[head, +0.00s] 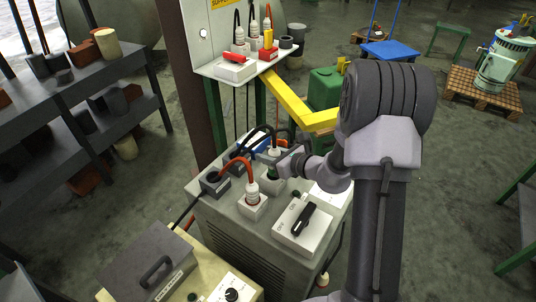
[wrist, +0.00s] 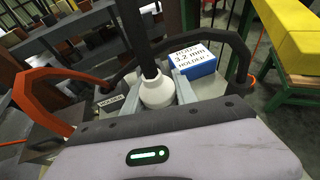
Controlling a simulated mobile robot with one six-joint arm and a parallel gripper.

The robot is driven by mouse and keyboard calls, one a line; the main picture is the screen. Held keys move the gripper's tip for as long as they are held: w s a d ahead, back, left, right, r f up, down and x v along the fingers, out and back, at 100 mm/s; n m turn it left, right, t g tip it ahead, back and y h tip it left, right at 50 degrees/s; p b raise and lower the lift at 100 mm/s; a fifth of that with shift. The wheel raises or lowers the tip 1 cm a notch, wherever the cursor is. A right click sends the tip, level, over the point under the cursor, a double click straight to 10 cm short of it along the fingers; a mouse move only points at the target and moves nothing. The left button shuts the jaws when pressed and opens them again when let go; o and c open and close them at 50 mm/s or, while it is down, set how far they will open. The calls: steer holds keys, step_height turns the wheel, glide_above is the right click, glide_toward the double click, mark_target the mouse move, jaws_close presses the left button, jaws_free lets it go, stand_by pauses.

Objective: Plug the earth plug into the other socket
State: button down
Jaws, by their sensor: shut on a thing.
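My gripper (head: 280,160) is over the top of the grey cabinet. In the wrist view, my gripper (wrist: 156,86) is shut on a white plug (wrist: 156,92) with a thick black cable rising from it. In the head view, this plug (head: 274,153) shows beside my fingers, above a light socket box (head: 271,185); whether it is seated there is hidden. Another white plug (head: 252,189) with a red cable stands upright in a socket box (head: 253,207) to the left and nearer. Which plug is the earth plug cannot be told.
A blue-and-white rods box (wrist: 194,62) stands just behind the held plug. Black cables arch close by. A yellow beam (head: 285,100) lies behind.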

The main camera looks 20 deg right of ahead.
steer(key=shift+f+b, duration=1.8)
steer(key=shift+f, duration=0.2)
steer(key=c, duration=0.9)
jaws_free()
steer(key=p+v, duration=0.5)
steer(key=v, duration=1.2)
steer(key=shift+s+p, duration=0.25)
steer(key=shift+p, duration=0.15)
steer(key=shift+d, duration=0.1)
